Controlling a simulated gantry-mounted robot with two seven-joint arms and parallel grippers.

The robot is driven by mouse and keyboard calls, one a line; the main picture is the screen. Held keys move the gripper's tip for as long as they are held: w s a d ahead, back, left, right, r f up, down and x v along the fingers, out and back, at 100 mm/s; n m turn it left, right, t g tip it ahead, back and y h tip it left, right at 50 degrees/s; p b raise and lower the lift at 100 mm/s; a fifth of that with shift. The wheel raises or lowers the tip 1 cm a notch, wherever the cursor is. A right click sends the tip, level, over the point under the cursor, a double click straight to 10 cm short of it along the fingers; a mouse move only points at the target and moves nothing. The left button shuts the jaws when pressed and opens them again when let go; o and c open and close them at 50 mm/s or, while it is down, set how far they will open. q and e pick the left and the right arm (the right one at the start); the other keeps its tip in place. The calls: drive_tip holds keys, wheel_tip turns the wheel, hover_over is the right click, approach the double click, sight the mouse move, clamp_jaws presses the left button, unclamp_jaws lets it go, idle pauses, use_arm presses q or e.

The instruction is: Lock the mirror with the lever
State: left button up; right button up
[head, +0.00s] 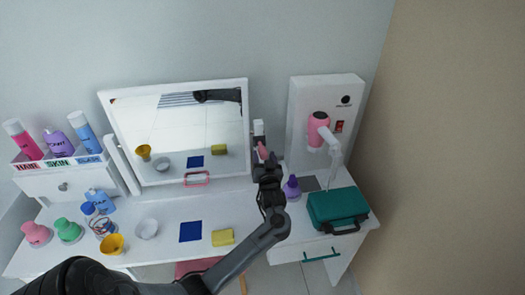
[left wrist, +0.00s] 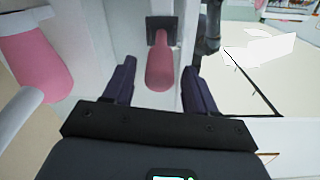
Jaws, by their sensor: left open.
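The mirror (head: 180,133) has a white frame and stands tilted at the back of the white dressing table. A pink lever (head: 262,151) is on the white post at the mirror's right side. In the left wrist view the pink lever (left wrist: 160,68) hangs down from a dark mount, between my fingers. My left gripper (head: 267,168) is at the lever, and it also shows in the left wrist view (left wrist: 160,85). Its two dark fingers are apart, one on each side of the lever, with gaps visible. My right gripper is not visible.
A pink hair dryer (head: 318,128) is on a white panel to the right; its pink body also shows in the left wrist view (left wrist: 35,68). A purple bottle (head: 292,188) stands close to my left gripper. A green case (head: 338,208) lies at the table's right.

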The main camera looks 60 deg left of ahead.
sight(263, 150)
use_arm(q)
drive_tip(key=shift+x, duration=2.35)
clamp_jaws()
